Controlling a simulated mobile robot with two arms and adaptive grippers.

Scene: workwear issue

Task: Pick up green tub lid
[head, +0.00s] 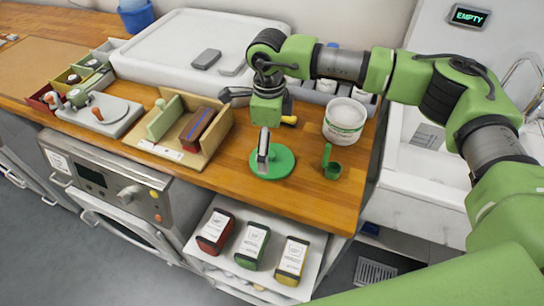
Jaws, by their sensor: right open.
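The green tub lid (284,163) is a flat round disc lying on the wooden counter near its front edge. My right gripper (263,159) points down over the left-middle part of the lid and hides some of it. Its jaws are seen nearly edge-on, open, with nothing visible held between them. Whether the fingertips touch the lid cannot be told. A white tub (344,122) with a green-printed side stands behind and to the right of the lid. My left gripper is not in view.
A small green scoop (331,167) stands right of the lid. A wooden box (218,147) with upright items is to the left. A white tray (165,52) lies behind. The sink (420,165) is right of the counter. Labelled cartons (252,245) sit on a lower shelf.

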